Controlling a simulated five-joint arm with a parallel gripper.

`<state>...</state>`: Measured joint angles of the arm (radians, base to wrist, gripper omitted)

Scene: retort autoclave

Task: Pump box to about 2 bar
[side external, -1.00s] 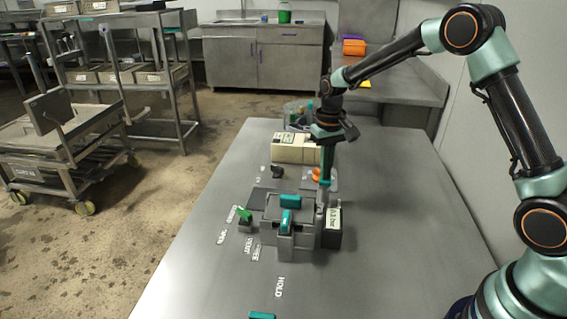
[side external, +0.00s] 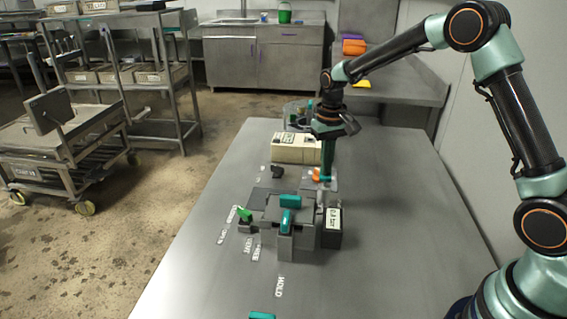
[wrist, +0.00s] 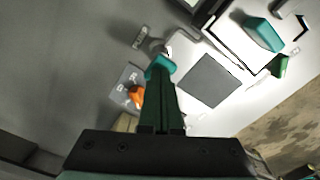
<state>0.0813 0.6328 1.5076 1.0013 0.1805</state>
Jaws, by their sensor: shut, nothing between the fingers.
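The grey box (side external: 270,225) stands on the table, with teal handles (side external: 289,201) on top and in front. A dark gauge (side external: 333,238) with a white "bar" display is at its right side; the digits are too small to read surely. My gripper (side external: 326,178) points down behind the box's right rear, shut and empty. In the wrist view, its teal fingertips (wrist: 160,66) appear close to a small grey round post (wrist: 157,47), which may be the pump. I cannot tell whether they touch. A green lever (side external: 244,214) is left of the box.
An orange knob (side external: 316,174) on a grey plate is beside my fingers. A cream box (side external: 292,149) and a clear round container (side external: 297,112) stand farther back. A dark pad (wrist: 208,80) lies near the box. The table's right side is clear.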

